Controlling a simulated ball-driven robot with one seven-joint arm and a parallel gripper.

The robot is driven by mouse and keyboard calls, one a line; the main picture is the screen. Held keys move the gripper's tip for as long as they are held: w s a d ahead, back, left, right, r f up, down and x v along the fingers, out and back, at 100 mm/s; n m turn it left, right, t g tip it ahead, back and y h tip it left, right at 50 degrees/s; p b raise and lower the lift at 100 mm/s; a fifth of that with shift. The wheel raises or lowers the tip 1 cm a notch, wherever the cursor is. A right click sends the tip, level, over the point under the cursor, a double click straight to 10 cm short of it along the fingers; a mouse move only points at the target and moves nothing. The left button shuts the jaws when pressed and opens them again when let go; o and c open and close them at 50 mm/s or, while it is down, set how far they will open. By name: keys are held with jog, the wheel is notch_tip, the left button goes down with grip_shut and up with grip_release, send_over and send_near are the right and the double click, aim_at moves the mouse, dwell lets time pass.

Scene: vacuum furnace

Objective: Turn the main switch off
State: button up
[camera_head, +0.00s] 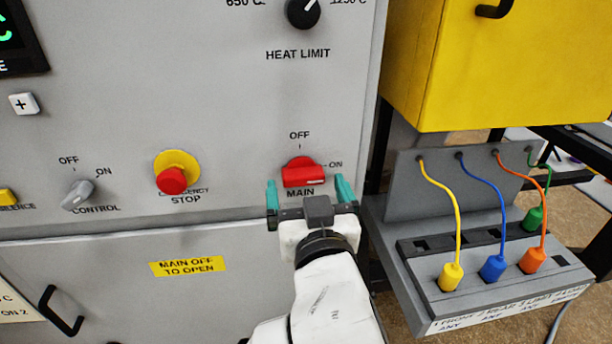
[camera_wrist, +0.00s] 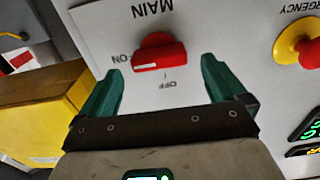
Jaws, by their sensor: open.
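The red main switch (camera_head: 303,172) is on the grey panel, with OFF printed above it and ON to its right in the head view. Its handle lies level, with the end toward ON. It also shows in the wrist view (camera_wrist: 158,54), upside down there, between and beyond the fingertips. My gripper (camera_head: 312,190) is open, with teal fingers on either side just below and in front of the switch. In the wrist view my gripper (camera_wrist: 160,75) has nothing between its fingers. Whether a finger touches the handle I cannot tell; a gap shows in the wrist view.
A red emergency stop (camera_head: 172,180) on a yellow base is left of the switch. A control knob (camera_head: 78,195) is farther left, the heat limit knob (camera_head: 303,12) above. A yellow box (camera_head: 500,70) and a grey plug panel (camera_head: 440,195) with coloured cables stand at right.

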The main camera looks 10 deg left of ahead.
aim_at(303, 176)
jog(key=shift+x, duration=1.4)
jog(key=c, duration=1.1)
